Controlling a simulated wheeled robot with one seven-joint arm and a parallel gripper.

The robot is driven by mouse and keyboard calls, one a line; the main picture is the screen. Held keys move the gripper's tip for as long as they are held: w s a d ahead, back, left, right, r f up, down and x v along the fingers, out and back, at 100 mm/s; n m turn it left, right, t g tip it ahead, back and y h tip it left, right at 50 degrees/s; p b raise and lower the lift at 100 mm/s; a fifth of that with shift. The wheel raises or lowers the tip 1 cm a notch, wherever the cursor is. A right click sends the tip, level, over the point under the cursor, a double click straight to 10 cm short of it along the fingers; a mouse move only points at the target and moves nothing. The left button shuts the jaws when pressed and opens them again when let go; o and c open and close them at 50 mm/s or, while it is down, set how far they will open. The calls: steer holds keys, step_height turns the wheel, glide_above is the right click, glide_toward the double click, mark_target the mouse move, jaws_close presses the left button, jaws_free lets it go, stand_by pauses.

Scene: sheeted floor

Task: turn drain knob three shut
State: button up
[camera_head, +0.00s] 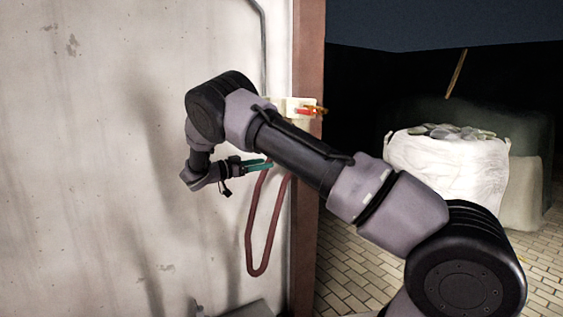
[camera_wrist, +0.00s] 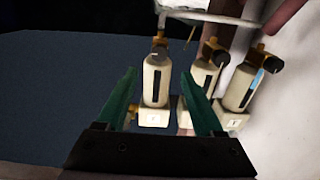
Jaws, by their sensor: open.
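In the wrist view three cream cylinders with dark slots stand side by side: a left one (camera_wrist: 156,82), a middle one (camera_wrist: 204,78) and a right one (camera_wrist: 240,88). Each has a dark and brass-coloured fitting at its upper end: left (camera_wrist: 159,43), middle (camera_wrist: 211,50) and right (camera_wrist: 247,60). Label plates are at the lower ends, their marks too small to read, so I cannot tell which knob is three. My gripper (camera_wrist: 158,73) is open, its teal fingers either side of the left cylinder in the picture; contact is not clear. In the head view my gripper (camera_head: 258,165) is by the wall edge.
A cream fitting with an orange part (camera_head: 308,109) is on the brown post (camera_head: 307,220), partly behind my arm. A dark red hose loop (camera_head: 263,255) hangs below it. The pale wall (camera_head: 80,150) fills the left. A white sack (camera_head: 450,165) stands on the paved floor at right.

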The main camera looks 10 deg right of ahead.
steer(key=x, duration=0.8)
steer(key=shift+d, duration=0.25)
jaws_close()
